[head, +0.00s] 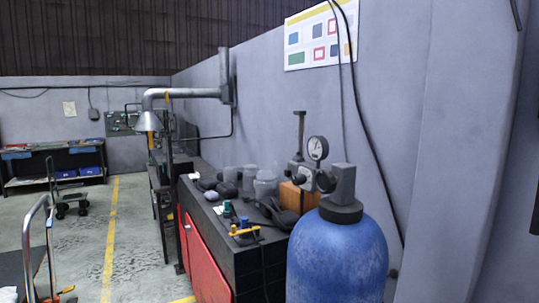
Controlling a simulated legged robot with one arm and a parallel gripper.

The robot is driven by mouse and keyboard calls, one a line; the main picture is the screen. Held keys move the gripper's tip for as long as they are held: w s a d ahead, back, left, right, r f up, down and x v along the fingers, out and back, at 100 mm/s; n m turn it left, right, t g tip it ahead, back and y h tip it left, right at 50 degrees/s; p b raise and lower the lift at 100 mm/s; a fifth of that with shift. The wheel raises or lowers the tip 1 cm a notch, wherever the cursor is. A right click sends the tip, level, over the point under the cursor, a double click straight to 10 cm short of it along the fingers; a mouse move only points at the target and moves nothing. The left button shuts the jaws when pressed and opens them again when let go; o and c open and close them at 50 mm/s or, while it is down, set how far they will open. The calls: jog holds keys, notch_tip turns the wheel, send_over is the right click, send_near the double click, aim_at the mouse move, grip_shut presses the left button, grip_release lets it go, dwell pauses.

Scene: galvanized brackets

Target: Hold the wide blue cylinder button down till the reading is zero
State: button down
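A wide blue cylinder (338,262), scuffed and upright, stands at the lower right, its bottom cut off by the frame. It has a black collar (341,210) and a grey block on top. A much smaller blue cylindrical piece (245,222) sits on the black bench beside a yellow part (244,232); I cannot tell which blue piece is the button. A round dial gauge (317,148) is on a stand behind the wide blue cylinder; its reading is too small to make out. My gripper is not in view.
The black bench (262,240) with red doors (205,262) runs along the grey wall. Clear jars (265,184), a green-topped piece (227,209) and dark items crowd it. A trolley with a metal handle (38,240) stands at left. The floor around the yellow line (110,235) is open.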

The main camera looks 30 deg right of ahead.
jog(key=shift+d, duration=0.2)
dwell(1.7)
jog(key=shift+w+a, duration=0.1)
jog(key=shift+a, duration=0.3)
